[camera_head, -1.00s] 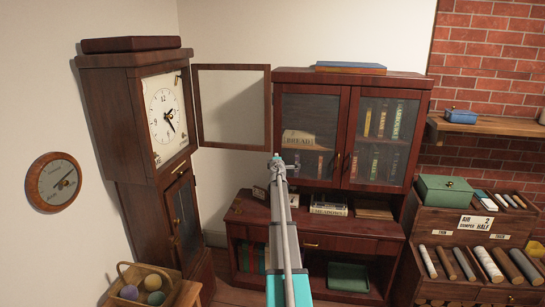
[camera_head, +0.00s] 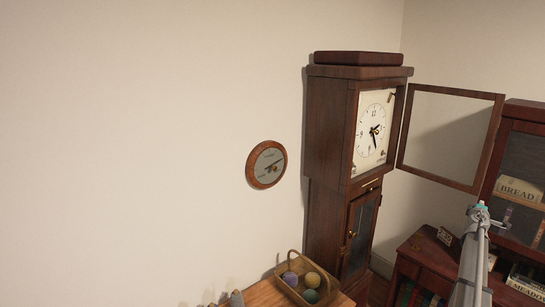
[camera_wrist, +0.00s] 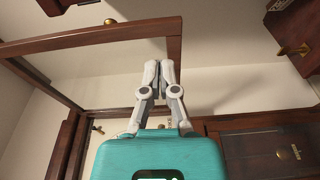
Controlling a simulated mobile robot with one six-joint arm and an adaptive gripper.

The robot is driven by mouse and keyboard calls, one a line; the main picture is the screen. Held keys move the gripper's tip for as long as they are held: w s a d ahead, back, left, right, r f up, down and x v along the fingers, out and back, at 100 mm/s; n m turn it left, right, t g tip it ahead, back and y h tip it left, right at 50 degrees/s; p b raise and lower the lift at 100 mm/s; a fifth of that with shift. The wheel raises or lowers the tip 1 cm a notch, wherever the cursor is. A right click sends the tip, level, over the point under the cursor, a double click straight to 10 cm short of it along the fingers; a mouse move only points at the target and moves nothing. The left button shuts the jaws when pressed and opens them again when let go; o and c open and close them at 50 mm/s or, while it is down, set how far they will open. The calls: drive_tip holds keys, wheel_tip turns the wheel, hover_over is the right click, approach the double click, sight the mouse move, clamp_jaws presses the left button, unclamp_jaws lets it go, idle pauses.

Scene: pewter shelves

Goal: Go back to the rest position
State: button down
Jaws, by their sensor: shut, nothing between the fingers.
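My gripper (camera_wrist: 162,75) shows in the wrist view beyond its teal housing. Its two pale fingers are together, shut and empty, with a brown wooden frame bar behind them. In the head view my grey arm rises at the lower right, in front of the dark cabinet; I cannot make out the fingers there.
The tall clock (camera_head: 333,145) stands with its glazed door (camera_head: 455,88) swung open to the right. A round wall dial (camera_head: 266,165) hangs left of it. A basket of balls (camera_head: 290,287) sits on a wooden top below. The glass-fronted cabinet (camera_head: 527,116) is at the right edge.

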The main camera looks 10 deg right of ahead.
drive_tip(key=s+a+f+m+g+y, duration=0.1)
drive_tip(key=a+f+m+g+y, duration=0.2)
drive_tip(key=a, duration=1.1)
drive_tip(key=s+a+f+m+g+y, duration=0.1)
drive_tip(key=a+f+m, duration=0.3)
drive_tip(key=a, duration=1)
drive_tip(key=s+a+f+m+g+y, duration=0.15)
drive_tip(key=a+f, duration=0.35)
drive_tip(key=a, duration=1)
drive_tip(key=s+a+f+g+y, duration=0.2)
drive_tip(key=s+a, duration=0.4)
drive_tip(key=a, duration=0.5)
drive_tip(key=s+a+f+g+y, duration=0.2)
drive_tip(key=s+a, duration=0.4)
drive_tip(key=a, duration=0.5)
drive_tip(key=s+a+f+n+g+y, duration=0.1)
drive_tip(key=s+a+f+g+y, duration=0.1)
drive_tip(key=s+a, duration=0.4)
drive_tip(key=a+f+y, duration=0.1)
drive_tip(key=a+y, duration=0.1)
drive_tip(key=a, duration=0.3)
drive_tip(key=shift+s+b, duration=0.2)
drive_tip(key=shift+b, duration=0.1)
drive_tip(key=shift+a, duration=0.1)
